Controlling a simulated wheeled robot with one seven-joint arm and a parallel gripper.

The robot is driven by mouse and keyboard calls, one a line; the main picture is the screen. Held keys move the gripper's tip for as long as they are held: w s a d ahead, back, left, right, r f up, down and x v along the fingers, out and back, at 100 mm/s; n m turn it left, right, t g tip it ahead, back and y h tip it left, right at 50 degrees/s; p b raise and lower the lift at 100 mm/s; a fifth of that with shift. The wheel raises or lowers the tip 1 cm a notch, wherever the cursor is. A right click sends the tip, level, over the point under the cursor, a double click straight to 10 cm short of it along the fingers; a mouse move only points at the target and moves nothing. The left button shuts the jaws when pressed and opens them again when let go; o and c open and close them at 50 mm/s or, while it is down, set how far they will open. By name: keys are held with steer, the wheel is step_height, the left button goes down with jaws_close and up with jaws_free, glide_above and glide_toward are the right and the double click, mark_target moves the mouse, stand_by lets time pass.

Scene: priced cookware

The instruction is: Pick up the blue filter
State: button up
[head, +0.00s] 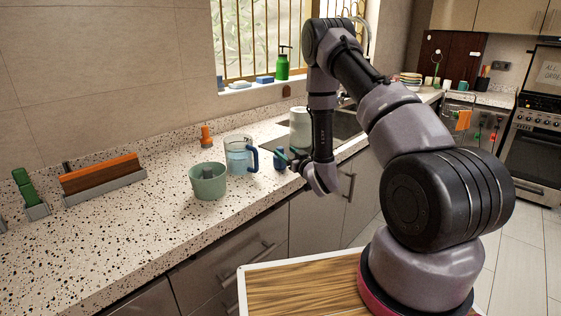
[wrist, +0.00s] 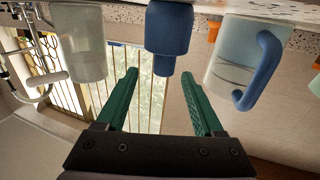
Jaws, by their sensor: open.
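The blue filter (head: 280,161) is a small dark blue cylinder standing on the speckled counter, just right of the clear pitcher. In the wrist view, which looks upside down, the blue filter (wrist: 168,38) hangs at top centre, wider at its base and narrower towards its free end. My gripper (wrist: 160,75) has two green fingers, spread apart and empty. The filter's free end shows between the fingertips, with a gap on both sides. I cannot tell how far ahead of the tips it is. In the head view my wrist partly crowds the filter from the right.
A clear pitcher with a blue handle (head: 239,156) stands close left of the filter. A white cylinder (head: 300,128) stands close behind it, right. A green-grey pot (head: 208,182) and an orange item (head: 206,136) are further left. The sink (head: 345,127) lies beyond.

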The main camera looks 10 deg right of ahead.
mark_target(282, 149)
steer(key=x, duration=0.4)
steer(key=shift+w+a, duration=0.2)
steer(key=shift+a, duration=0.15)
jaws_close()
steer(key=shift+r, duration=0.1)
